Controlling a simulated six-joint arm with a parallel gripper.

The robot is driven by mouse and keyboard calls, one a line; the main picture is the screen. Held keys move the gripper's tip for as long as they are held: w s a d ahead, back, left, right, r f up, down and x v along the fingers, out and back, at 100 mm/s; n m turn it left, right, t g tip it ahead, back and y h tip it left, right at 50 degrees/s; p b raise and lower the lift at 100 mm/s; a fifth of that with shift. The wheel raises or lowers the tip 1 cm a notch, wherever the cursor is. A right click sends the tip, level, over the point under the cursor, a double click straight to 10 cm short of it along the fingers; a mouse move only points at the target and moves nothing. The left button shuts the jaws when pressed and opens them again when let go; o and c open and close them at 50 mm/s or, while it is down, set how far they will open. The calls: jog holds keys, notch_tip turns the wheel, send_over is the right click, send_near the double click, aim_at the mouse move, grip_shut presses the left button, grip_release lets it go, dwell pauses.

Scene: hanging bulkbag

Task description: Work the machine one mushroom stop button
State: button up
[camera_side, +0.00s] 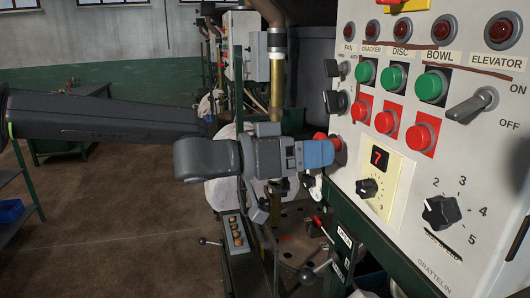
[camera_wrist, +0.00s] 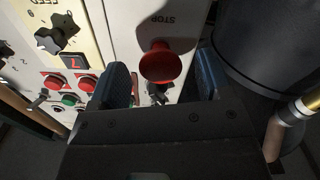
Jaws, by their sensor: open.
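The red mushroom stop button (camera_wrist: 160,64) stands out from a white panel face, under upside-down STOP lettering, in the wrist view. In the side view its red cap (camera_side: 336,142) shows at the panel's left edge, partly behind my fingers. My gripper (camera_side: 320,153) is level and points right at the panel, with its blue fingertips close to the cap. In the wrist view my gripper (camera_wrist: 162,82) is open, with one blue finger on each side of the button and gaps between. I cannot tell whether a finger touches the button.
The control panel (camera_side: 462,200) has green and red push buttons, a black rotary selector (camera_side: 440,212) and a grey lever switch (camera_side: 472,104). A yellow number plate with a knob (camera_side: 367,188) sits near my fingertips. A dark cylinder (camera_wrist: 265,50) stands right of the button in the wrist view.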

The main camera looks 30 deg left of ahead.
jog(key=v, duration=1.2)
jog(key=shift+s+a+r, duration=0.1)
jog(key=s+a+f+n+y, duration=0.2)
jog(key=a+f+n+y, duration=0.1)
jog(key=a+y, duration=0.4)
jog(key=s+a+f+n+y, duration=0.3)
jog(key=a+y, duration=0.3)
jog(key=a, duration=0.3)
jog(key=s+a+f+g, duration=0.2)
jog(key=s+f+g, duration=0.5)
jog(key=s, duration=0.6)
jog(key=shift+f, duration=0.6)
